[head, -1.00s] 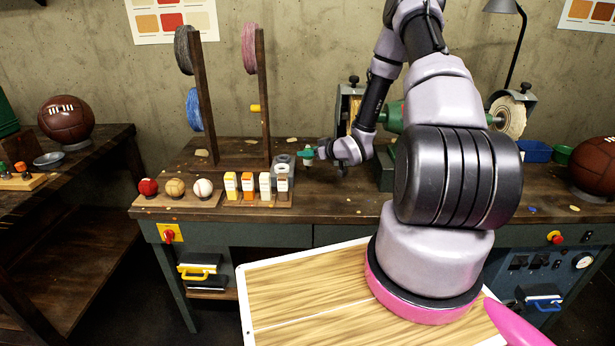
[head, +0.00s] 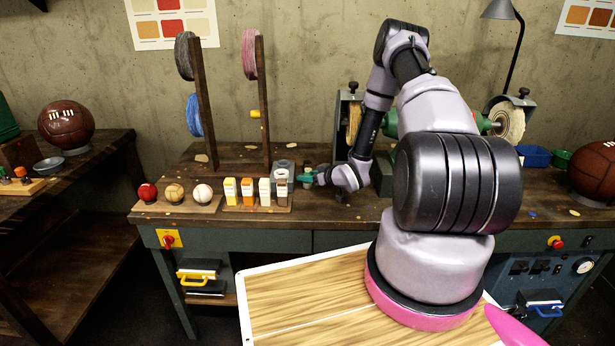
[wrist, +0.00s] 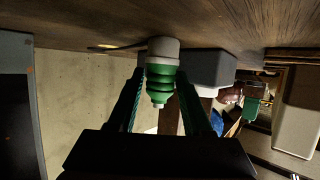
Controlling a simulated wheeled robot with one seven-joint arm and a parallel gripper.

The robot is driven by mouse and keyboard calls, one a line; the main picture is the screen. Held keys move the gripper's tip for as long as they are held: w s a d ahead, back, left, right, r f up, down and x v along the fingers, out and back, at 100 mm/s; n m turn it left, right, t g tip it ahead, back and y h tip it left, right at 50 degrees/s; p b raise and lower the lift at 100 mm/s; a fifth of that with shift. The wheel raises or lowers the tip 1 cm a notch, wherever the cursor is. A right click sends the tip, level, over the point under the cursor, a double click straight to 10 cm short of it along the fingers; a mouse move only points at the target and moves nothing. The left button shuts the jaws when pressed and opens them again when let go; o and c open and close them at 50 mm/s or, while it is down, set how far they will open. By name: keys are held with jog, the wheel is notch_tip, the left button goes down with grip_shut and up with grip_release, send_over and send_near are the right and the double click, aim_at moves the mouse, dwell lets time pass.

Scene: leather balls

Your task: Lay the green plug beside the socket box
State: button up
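The green plug (wrist: 161,74), ribbed green with a pale grey end, is between the fingertips of my gripper (wrist: 161,80) in the wrist view. The fingers look closed on its sides. This view is upside down, with the bench top above; I cannot tell whether the plug's pale end touches the wood. A grey box (wrist: 212,66), likely the socket box, is just beyond the plug and to its right there. In the head view my gripper (head: 312,177) is low over the bench, just right of the grey socket box (head: 284,167). The plug is too small there to make out clearly.
Several small bottles (head: 256,192) stand in a row left of my gripper, with a rack of three balls (head: 174,195) further left. A wooden spool stand (head: 203,100) rises behind. A grinder (head: 505,120) is at the right. The bench front is clear.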

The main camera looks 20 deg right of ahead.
jog(key=shift+r, duration=0.15)
jog(key=shift+s+d+r, duration=0.15)
jog(key=shift+s, duration=0.1)
jog(key=v, duration=1.1)
jog(key=shift+s+d, duration=0.1)
jog(key=shift+s, duration=0.05)
